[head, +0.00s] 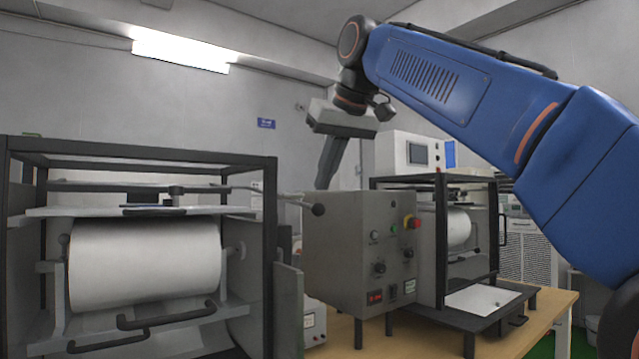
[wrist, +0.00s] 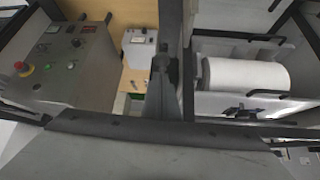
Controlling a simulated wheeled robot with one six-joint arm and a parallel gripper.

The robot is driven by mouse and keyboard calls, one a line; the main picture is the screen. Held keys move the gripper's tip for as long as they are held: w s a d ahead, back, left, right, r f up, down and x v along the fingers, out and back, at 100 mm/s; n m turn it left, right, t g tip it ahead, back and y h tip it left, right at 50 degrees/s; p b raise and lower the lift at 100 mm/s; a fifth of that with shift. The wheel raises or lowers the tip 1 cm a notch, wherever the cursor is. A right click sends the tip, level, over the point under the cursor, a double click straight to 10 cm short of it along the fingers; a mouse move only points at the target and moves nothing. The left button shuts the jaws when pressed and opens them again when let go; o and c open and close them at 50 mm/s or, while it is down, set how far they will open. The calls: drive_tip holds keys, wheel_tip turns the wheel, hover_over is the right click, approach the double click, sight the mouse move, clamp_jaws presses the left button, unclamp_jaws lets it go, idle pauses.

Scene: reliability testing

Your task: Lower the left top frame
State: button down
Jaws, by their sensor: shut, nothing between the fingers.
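The left machine is a black open cage (head: 143,151) around a white roller (head: 145,262), which also shows in the wrist view (wrist: 245,75). A light flat top frame (head: 85,212) lies level across the cage above the roller. A bar with a dark ball knob (head: 318,209) sticks out to the right of the cage. My gripper (head: 322,184) points down above and slightly right of that knob, apart from the cage. It is shut and empty. In the wrist view its fingers (wrist: 162,68) reach up the middle; I cannot tell whether they touch the knob.
A grey control box (head: 345,245) with buttons stands right of the left machine, close below my gripper. A second black cage machine (head: 470,230) stands behind it on a wooden table (head: 550,310). A small white instrument (head: 313,325) sits between the machines.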

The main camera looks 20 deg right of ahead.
drive_tip(key=s, duration=0.1)
drive_tip(key=s+r, duration=0.1)
drive_tip(key=s, duration=0.1)
drive_tip(key=shift+s+d+r, duration=0.1)
drive_tip(key=shift+d+r, duration=0.05)
drive_tip(key=shift+d, duration=0.15)
drive_tip(key=v, duration=1.2)
idle(0.6)
